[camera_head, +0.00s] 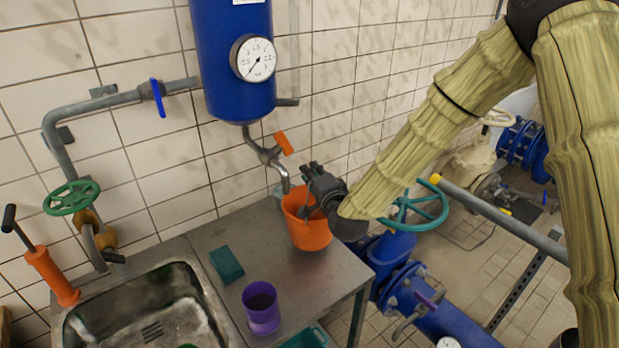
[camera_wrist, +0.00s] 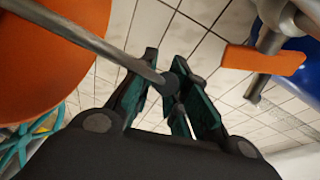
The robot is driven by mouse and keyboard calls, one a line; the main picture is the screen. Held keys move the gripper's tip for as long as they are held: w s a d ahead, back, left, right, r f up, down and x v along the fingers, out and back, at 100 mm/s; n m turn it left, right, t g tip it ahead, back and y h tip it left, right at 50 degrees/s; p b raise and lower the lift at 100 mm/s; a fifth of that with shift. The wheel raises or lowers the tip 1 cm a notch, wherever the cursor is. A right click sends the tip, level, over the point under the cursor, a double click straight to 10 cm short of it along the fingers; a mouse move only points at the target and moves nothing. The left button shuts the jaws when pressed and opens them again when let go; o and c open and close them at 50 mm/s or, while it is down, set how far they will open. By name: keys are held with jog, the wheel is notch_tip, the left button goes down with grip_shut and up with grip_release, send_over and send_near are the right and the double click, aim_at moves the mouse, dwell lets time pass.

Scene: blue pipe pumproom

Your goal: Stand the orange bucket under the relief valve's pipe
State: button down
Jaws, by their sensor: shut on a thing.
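The orange bucket (camera_head: 308,234) is at the back right of the steel table, roughly upright; I cannot tell whether its base touches the tabletop. In the wrist view, the bucket (camera_wrist: 50,60) fills the upper left. My gripper (camera_head: 314,182) is above the bucket's right side, its fingers (camera_wrist: 174,90) shut on the bucket's grey handle (camera_wrist: 95,42). The relief valve's pipe (camera_head: 284,178), with an orange lever (camera_head: 285,143), hangs below the blue vessel. Its lower end appears at the bucket's left rim; whether it is over the opening is unclear. The lever also shows in the wrist view (camera_wrist: 262,60).
A teal block (camera_head: 227,263) and a purple cup (camera_head: 262,308) stand on the table left of the bucket. A teal tray (camera_head: 306,338) is at the front. The sink (camera_head: 190,270) is at left. A teal handwheel (camera_head: 418,208) is right of the table.

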jog(key=shift+w+a+r+p, duration=0.2)
jog(key=shift+w+r+p, duration=0.1)
jog(key=shift+w, duration=0.25)
notch_tip(320, 180, down, 4)
jog(key=shift+r+p, duration=0.1)
jog(key=shift+p, duration=0.75)
jog(key=shift+f, duration=0.25)
jog(key=c, duration=1.4)
grip_release()
jog(key=shift+r, duration=0.1)
jog(key=shift+s, duration=0.1)
jog(key=shift+r, duration=0.1)
jog(key=b+v, duration=0.5)
jog(key=v, duration=0.7)
